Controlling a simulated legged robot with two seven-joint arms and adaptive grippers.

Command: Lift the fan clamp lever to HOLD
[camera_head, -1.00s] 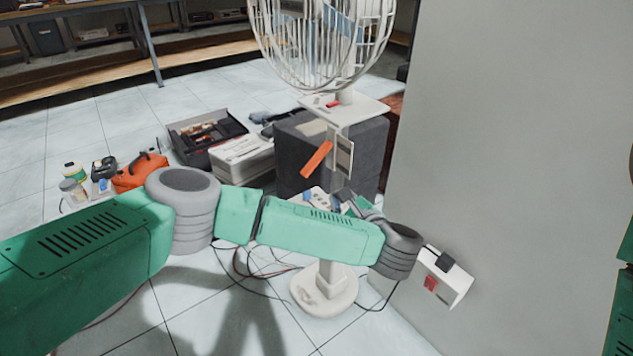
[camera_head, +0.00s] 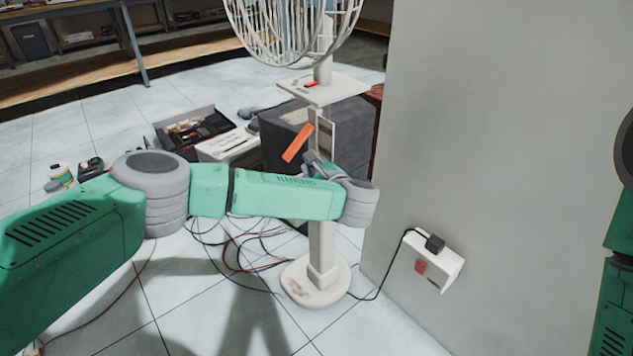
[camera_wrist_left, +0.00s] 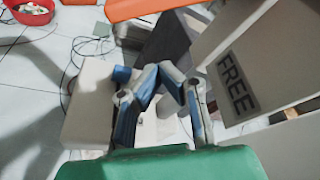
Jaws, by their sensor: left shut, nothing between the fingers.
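The fan (camera_head: 290,30) stands on a pale post with a round base. Its orange clamp lever (camera_head: 297,142) slants down to the left beside the post. The lever also shows as an orange bar across the top of the left wrist view (camera_wrist_left: 135,9). A pale plate marked FREE (camera_wrist_left: 240,85) is at the right of that view. My left gripper (camera_head: 311,158) is shut and empty, just below and right of the lever in the head view. Its fingertips (camera_wrist_left: 161,70) meet below the orange bar in the wrist view, with no visible contact. My right gripper is out of view.
A grey wall fills the right side, with a white socket box (camera_head: 437,268) low on it. A dark grey block (camera_head: 280,135) stands behind the post. Cables (camera_head: 230,255) lie on the floor. A toolbox (camera_head: 195,130) sits at the left.

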